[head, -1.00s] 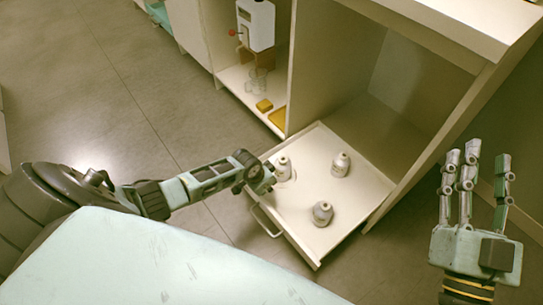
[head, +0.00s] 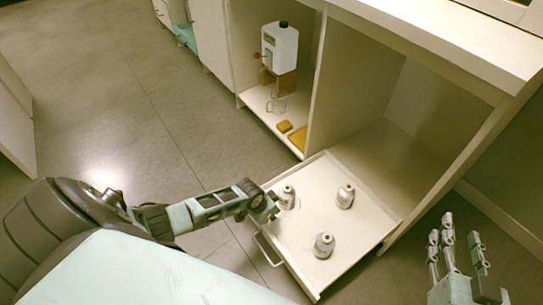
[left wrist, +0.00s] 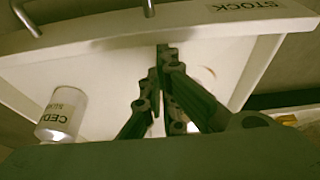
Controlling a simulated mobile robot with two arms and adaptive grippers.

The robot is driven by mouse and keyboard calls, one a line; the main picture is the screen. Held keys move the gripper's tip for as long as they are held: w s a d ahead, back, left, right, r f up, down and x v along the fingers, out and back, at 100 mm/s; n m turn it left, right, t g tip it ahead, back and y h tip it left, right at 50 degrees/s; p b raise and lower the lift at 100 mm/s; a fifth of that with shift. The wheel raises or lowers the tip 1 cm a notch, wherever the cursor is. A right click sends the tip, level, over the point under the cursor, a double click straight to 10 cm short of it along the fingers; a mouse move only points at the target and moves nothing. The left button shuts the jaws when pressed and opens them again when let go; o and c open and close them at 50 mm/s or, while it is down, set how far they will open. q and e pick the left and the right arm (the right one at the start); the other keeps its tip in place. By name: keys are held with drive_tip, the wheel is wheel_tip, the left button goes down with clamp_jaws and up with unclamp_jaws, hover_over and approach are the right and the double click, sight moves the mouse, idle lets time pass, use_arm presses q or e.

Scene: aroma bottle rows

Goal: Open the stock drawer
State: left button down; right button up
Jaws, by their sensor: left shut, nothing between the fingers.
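The stock drawer (head: 315,240) is pulled out from the cabinet, with its pale tray showing. Its front carries a handle (head: 266,249) and, in the left wrist view, a STOCK label (left wrist: 243,5). Three small bottles stand upright in it: one at the left (head: 287,197), one at the back (head: 345,196) and one nearer the front (head: 324,245). My left gripper (head: 272,210) is shut and empty at the drawer's left side, close to the left bottle and apart from the handle. My right gripper (head: 457,240) is open and empty, right of the drawer.
A pale green surface (head: 150,275) fills the lower left. Open floor (head: 90,110) lies left of the cabinet.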

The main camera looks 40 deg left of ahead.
use_arm(q)
drive_tip(key=shift+s+r, duration=0.1)
drive_tip(key=v, duration=1.1)
drive_tip(key=shift+r, duration=0.35)
drive_tip(key=shift+s+a, duration=0.15)
drive_tip(key=shift+a, duration=0.1)
